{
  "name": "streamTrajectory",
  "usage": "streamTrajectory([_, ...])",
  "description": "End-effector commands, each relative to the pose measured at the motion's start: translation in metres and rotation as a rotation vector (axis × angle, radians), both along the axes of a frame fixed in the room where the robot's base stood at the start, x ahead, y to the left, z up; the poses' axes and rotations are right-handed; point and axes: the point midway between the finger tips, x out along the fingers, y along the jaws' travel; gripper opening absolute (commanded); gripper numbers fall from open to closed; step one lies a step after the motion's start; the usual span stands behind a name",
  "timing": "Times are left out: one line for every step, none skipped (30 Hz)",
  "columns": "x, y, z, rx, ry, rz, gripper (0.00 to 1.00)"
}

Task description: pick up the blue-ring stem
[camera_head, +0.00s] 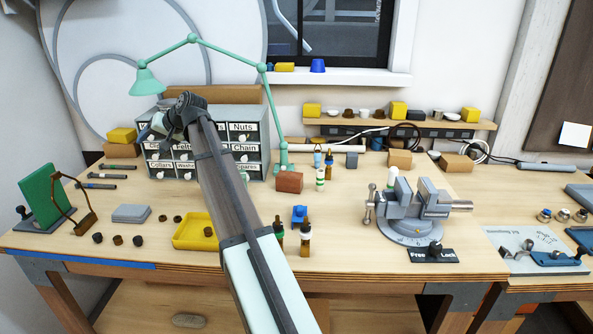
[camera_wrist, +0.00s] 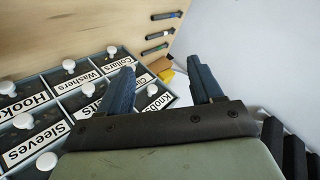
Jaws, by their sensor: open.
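My gripper (camera_wrist: 163,82) is open and empty in the wrist view, its two dark blue fingers apart over the drawer cabinet's edge. In the head view my gripper (camera_head: 150,130) is at the cabinet's upper left, far from the small upright parts mid-table. A small upright part with light blue on it (camera_head: 317,158) stands behind a white, green-banded piece (camera_head: 320,179); it may be the blue-ring stem, but it is too small to be sure. No stem shows in the wrist view.
The labelled drawer cabinet (camera_head: 262,150) stands under a green lamp (camera_head: 148,84). A grey vise (camera_head: 415,205) stands right. Table is clear between blocks and vise.

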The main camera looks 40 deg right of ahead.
Motion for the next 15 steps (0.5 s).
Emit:
streamTrajectory([-0.007,-0.033,0.000,-0.012,0.036,-0.051,0.65])
streamTrajectory([-0.012,-0.051,-0.002,-0.019,0.060,-0.079,0.65])
streamTrajectory([-0.019,-0.073,-0.003,-0.027,0.091,-0.118,0.65])
streamTrajectory([-0.024,-0.090,-0.004,-0.033,0.115,-0.149,0.65])
streamTrajectory([-0.030,-0.107,-0.005,-0.038,0.138,-0.179,0.65])
streamTrajectory([-0.039,-0.129,-0.005,-0.044,0.169,-0.222,0.65])
streamTrajectory([-0.047,-0.146,-0.006,-0.048,0.193,-0.254,0.65])
streamTrajectory([-0.054,-0.163,-0.006,-0.052,0.216,-0.286,0.65])
streamTrajectory([-0.064,-0.184,-0.006,-0.056,0.247,-0.330,0.65])
streamTrajectory([-0.073,-0.200,-0.007,-0.060,0.269,-0.364,0.65])
streamTrajectory([-0.081,-0.215,-0.007,-0.062,0.292,-0.396,0.65])
streamTrajectory([-0.093,-0.235,-0.007,-0.064,0.322,-0.441,0.65])
streamTrajectory([-0.102,-0.250,-0.007,-0.065,0.343,-0.474,0.65])
streamTrajectory([-0.111,-0.264,-0.007,-0.067,0.365,-0.509,0.65])
streamTrajectory([-0.124,-0.283,-0.006,-0.067,0.394,-0.555,0.65])
